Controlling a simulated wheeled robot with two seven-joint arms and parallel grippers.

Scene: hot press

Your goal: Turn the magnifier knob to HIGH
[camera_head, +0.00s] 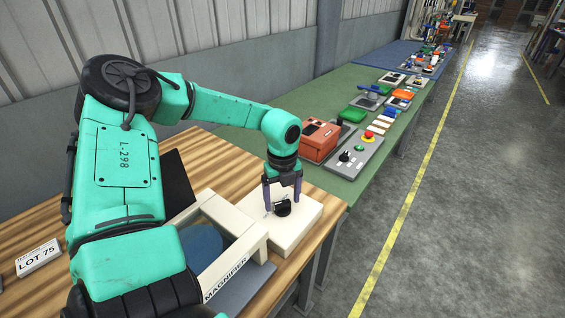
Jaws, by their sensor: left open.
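The magnifier knob (283,209) is small, black and round, on top of a cream control box (293,235). The box stands on the wooden table, beside a cream frame labelled MAGNIFIER (239,243). My left gripper (283,207) points down at the knob, with one finger on each side of it. The fingers are open; whether they touch the knob cannot be told. The knob's pointer and any HIGH marking are too small to read. My right gripper does not show.
A sign reading LOT 75 (38,257) stands on the wooden table (45,220) at the left. A green bench (262,163) beyond holds an orange-red box (319,141) and a grey panel (357,158) with a knob and buttons. The wall runs behind; open floor lies right.

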